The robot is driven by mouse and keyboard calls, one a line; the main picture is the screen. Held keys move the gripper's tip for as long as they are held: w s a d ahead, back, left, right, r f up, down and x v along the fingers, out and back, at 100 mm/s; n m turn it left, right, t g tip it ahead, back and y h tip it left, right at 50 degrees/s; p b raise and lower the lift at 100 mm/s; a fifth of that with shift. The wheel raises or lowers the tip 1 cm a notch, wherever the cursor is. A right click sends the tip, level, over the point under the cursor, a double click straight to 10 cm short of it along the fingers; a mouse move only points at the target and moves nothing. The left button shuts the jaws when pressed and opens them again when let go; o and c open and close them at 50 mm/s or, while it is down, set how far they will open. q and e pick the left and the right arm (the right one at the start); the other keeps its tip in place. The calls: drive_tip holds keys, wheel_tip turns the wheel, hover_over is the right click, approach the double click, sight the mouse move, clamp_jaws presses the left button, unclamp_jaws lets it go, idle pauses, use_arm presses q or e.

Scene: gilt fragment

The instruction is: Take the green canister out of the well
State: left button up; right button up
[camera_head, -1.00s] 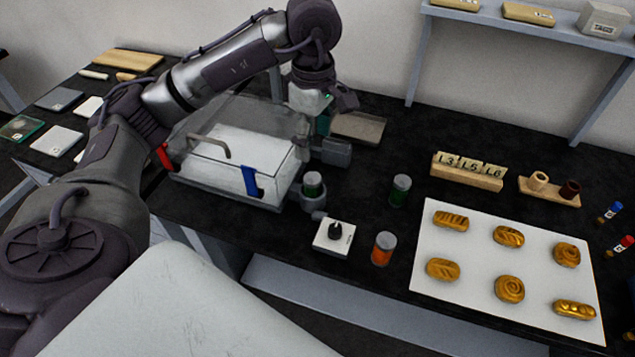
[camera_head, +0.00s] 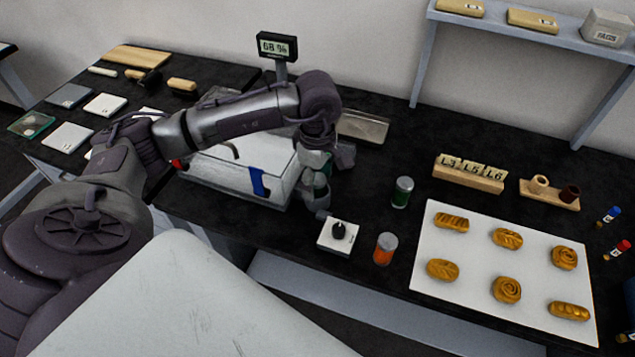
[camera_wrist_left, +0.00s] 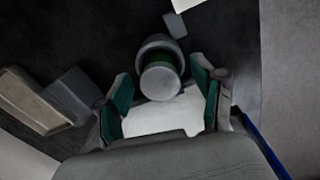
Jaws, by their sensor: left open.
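The green canister with a grey lid (camera_wrist_left: 161,81) stands in the round grey well (camera_wrist_left: 157,44), seen from above in the left wrist view. In the head view my left gripper (camera_head: 318,184) is over the well at the right end of the white box and mostly hides this canister. My left gripper is open. Its two green-padded fingers stand on either side of the lid, with gaps visible on both sides. I cannot tell how deep the fingers reach. Another green canister (camera_head: 402,192) stands free on the black bench to the right. My right gripper is not in view.
The white box (camera_head: 235,180) with a blue strap is left of the well. A knob unit (camera_head: 338,236) and an orange jar (camera_head: 385,248) stand in front. A white sheet (camera_head: 480,272) with golden pieces lies right. A display (camera_head: 277,46) rises behind.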

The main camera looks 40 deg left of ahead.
use_arm(q)
drive_tip(key=c, duration=1.2)
drive_tip(key=shift+r, duration=0.1)
drive_tip(key=shift+c, duration=0.2)
